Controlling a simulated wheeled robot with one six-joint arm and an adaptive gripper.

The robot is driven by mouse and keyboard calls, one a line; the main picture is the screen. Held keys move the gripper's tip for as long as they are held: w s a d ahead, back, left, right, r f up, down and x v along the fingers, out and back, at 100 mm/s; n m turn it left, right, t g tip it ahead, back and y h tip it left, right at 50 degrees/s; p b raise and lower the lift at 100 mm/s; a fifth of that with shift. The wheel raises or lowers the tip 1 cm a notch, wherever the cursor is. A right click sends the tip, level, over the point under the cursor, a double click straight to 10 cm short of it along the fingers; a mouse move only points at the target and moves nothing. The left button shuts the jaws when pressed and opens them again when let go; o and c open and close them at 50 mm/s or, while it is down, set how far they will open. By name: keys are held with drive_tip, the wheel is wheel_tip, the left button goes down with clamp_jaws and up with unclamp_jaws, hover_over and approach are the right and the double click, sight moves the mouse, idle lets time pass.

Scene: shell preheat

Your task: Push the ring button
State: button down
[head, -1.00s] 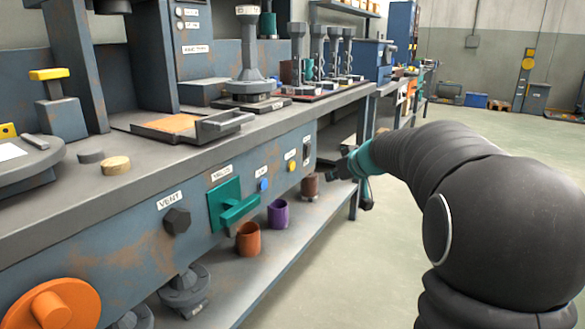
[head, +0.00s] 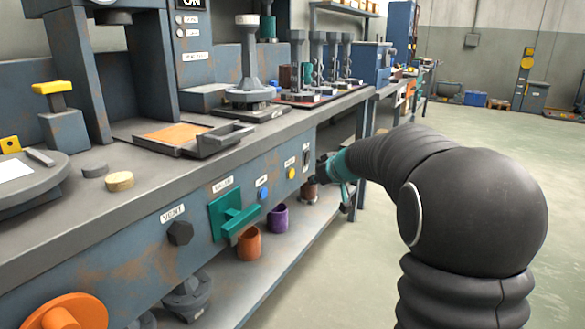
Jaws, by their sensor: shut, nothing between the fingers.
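The front panel of the workbench carries a small blue button (head: 263,193) and, to its right, a small yellow button (head: 291,173). Each has a small label above it, too small to read, so I cannot tell which is the ring button. My gripper (head: 319,169) is shut and empty at the panel's right end, just right of the yellow button and in front of a dark switch (head: 306,155). I cannot tell whether its tip touches the panel.
A green valve handle (head: 238,220) juts out left of the blue button. A dark vent knob (head: 179,232) is further left. Orange (head: 249,244) and purple (head: 278,217) cups stand on the shelf below. The floor (head: 480,140) to the right is open.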

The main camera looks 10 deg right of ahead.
sight(291, 173)
drive_tip(key=shift+w+a, duration=1.3)
drive_tip(key=shift+a, duration=0.2)
idle(0.4)
drive_tip(key=shift+w+a, duration=0.25)
drive_tip(key=shift+w+a, duration=0.3)
drive_tip(key=shift+a, duration=0.05)
idle(0.9)
drive_tip(key=shift+s+d, duration=0.1)
idle(0.3)
drive_tip(key=shift+s+d+b, duration=0.5)
drive_tip(key=shift+d+b, duration=0.05)
drive_tip(key=shift+b, duration=0.35)
